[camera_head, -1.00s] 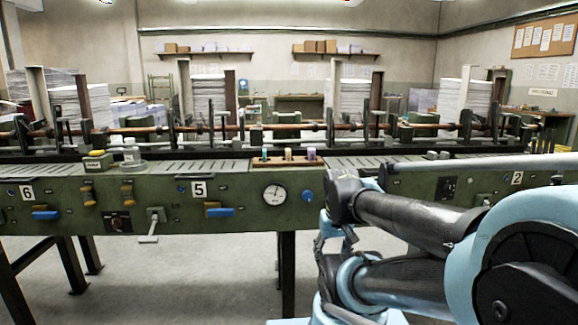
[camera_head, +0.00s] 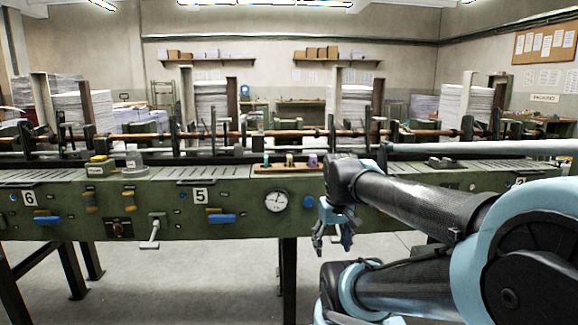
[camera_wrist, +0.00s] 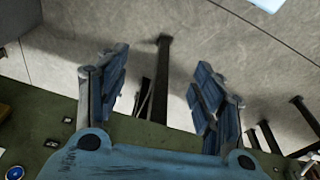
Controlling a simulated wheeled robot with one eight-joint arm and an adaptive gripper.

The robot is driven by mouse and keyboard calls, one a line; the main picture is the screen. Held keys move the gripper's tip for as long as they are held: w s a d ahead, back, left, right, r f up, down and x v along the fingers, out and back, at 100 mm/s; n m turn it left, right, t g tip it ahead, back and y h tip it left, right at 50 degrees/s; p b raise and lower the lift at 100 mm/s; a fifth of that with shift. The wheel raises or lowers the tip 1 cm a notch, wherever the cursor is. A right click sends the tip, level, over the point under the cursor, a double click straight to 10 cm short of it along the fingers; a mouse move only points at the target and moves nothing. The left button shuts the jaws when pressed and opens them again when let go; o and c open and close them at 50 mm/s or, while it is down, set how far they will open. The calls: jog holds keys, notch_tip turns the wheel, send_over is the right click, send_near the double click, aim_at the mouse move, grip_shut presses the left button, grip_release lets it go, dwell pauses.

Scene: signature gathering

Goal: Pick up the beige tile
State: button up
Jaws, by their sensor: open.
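Three small upright pieces stand in a row on a narrow brown wooden strip (camera_head: 262,169) on top of the green machine. The middle one is beige and looks like the beige tile (camera_head: 289,160); a teal piece (camera_head: 265,159) is to its left and a purple one (camera_head: 312,160) to its right. My gripper (camera_head: 333,246) hangs in front of the machine face, below and to the right of the pieces, fingers downward. In the wrist view my gripper (camera_wrist: 160,75) is open and empty over the grey floor. The tile is not visible there.
The long green machine (camera_head: 236,222) spans the view, with a round gauge (camera_head: 276,200), knobs and blue handles on its front. Rails, upright posts and paper stacks (camera_head: 211,104) stand behind the pieces.

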jog(key=w+a+r+n, duration=0.2)
jog(key=w+r+n, duration=0.2)
jog(key=w+r, duration=0.5)
jog(key=w+a+r+n, duration=0.1)
jog(key=w+r+n, duration=0.35)
jog(key=r, duration=0.75)
notch_tip(320, 180, up, 15)
jog(key=n+g, duration=0.2)
jog(key=n, duration=0.6)
send_over(290, 156)
jog(key=f, duration=1.6)
jog(key=shift+w+f, duration=0.25)
jog(key=shift+w, duration=0.05)
jog(key=shift+c, duration=0.3)
jog(key=c, duration=1.1)
